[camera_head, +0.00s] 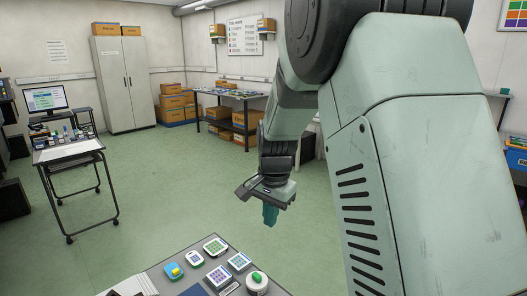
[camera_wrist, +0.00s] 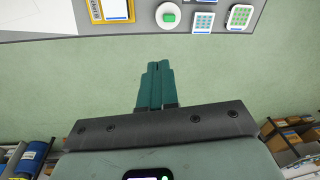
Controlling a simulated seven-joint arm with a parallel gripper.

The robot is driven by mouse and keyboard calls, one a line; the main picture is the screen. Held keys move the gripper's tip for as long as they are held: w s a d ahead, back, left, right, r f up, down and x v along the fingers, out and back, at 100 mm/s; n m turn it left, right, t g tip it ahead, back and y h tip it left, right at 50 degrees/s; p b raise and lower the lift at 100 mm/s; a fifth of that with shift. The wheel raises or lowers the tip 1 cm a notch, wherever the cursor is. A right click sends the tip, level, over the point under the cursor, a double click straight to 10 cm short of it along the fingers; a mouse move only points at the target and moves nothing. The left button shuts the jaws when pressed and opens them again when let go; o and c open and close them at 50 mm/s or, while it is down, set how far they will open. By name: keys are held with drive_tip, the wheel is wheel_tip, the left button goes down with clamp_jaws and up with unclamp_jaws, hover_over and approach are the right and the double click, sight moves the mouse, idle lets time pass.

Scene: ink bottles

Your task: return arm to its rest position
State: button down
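My gripper (camera_head: 270,214) hangs in the air in the head view, beyond the far right corner of the near table, with green floor behind it. In the wrist view its teal fingers (camera_wrist: 157,85) are close together, with only a thin dark line between them and nothing held. On the near table stand a white bottle with a green cap (camera_head: 257,281), which also shows in the wrist view (camera_wrist: 168,16), and a block with a blue and yellow top (camera_head: 174,271).
The near table (camera_head: 152,276) also holds several white trays with coloured dots (camera_head: 215,246). A grey cabinet (camera_head: 123,85) and a dark bench (camera_head: 230,95) with boxes are at the back. The floor between is clear.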

drive_tip(key=s+d+r+n+t, duration=0.25)
drive_tip(key=s+d+r, duration=0.25)
drive_tip(key=s+r, duration=0.7)
drive_tip(key=s+d+r+n+t, duration=0.1)
drive_tip(key=s+d+r+n, duration=0.1)
drive_tip(key=s, duration=0.6)
drive_tip(key=s+d+r+n, duration=0.2)
drive_tip(key=s, duration=0.5)
drive_tip(key=shift+s+d+r+n+t+h, duration=0.25)
drive_tip(key=shift+s+r+n+t+h, duration=0.05)
drive_tip(key=shift+s+r+n+t, duration=0.05)
